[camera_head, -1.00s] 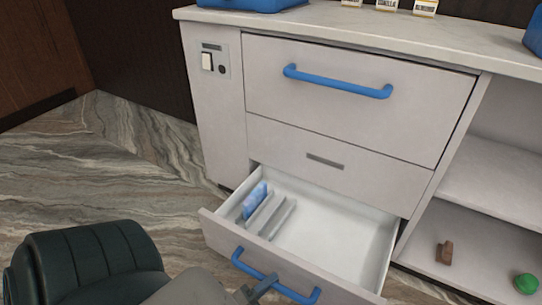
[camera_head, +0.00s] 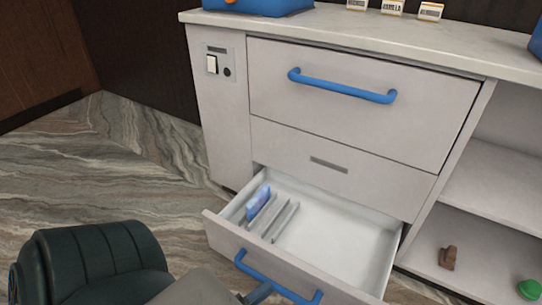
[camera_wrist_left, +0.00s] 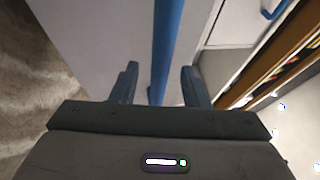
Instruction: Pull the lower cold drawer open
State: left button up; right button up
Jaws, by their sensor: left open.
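The lower cold drawer (camera_head: 222,232) stands open in the head view, pulled well out of the white cabinet, with its inside showing. Its blue bar handle (camera_head: 297,294) runs across the front. My left gripper (camera_head: 262,291) is at the middle of this handle, mostly cut off by the bottom edge and hidden behind my own arm. In the left wrist view the jaws (camera_wrist_left: 160,72) are apart, with the blue handle bar (camera_wrist_left: 168,35) running lengthwise between the fingers. There is a gap on each side; how deep the bar sits cannot be told. My right gripper is out of view.
Inside the drawer are grey dividers (camera_head: 277,224) and a blue packet (camera_head: 258,202) at the left. Above is a closed drawer with a blue handle (camera_head: 342,87). Open shelves (camera_head: 480,190) at the right hold a brown item (camera_head: 447,257) and a green item (camera_head: 530,289).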

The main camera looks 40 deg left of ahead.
pick_arm(q)
jog(key=p+v, duration=0.1)
jog(key=v, duration=0.6)
jog(key=shift+s, duration=0.35)
jog(key=shift+a+f, duration=0.1)
